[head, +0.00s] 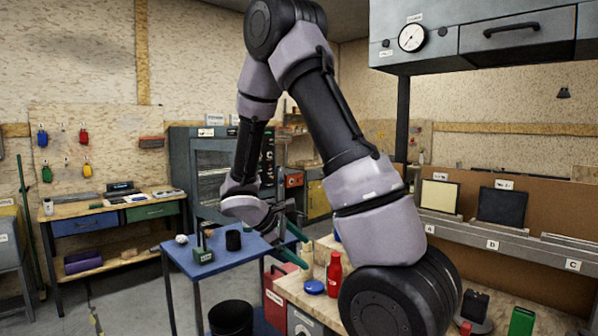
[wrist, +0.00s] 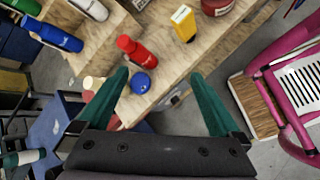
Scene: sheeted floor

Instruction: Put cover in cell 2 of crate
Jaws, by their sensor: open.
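A round blue lid (head: 314,287), which looks like the cover, lies flat on the wooden bench top. It also shows in the wrist view (wrist: 140,83) near the bench edge, beside a red bottle (wrist: 137,50). My gripper (wrist: 160,74) is open, with its green fingers spread and nothing held between them. In the wrist view the lid shows between the fingertips, nearer the left one, and apart from them. In the head view my gripper (head: 303,251) is beyond and left of the lid, near the blue table. I cannot make out a crate with numbered cells in either view.
The red bottle (head: 334,273) stands close behind the lid. A yellow container (wrist: 183,22) is farther along the bench. A blue table (head: 215,258) with small items is at left. A pink frame (wrist: 285,110) stands at the wrist view's right. My arm hides part of the bench.

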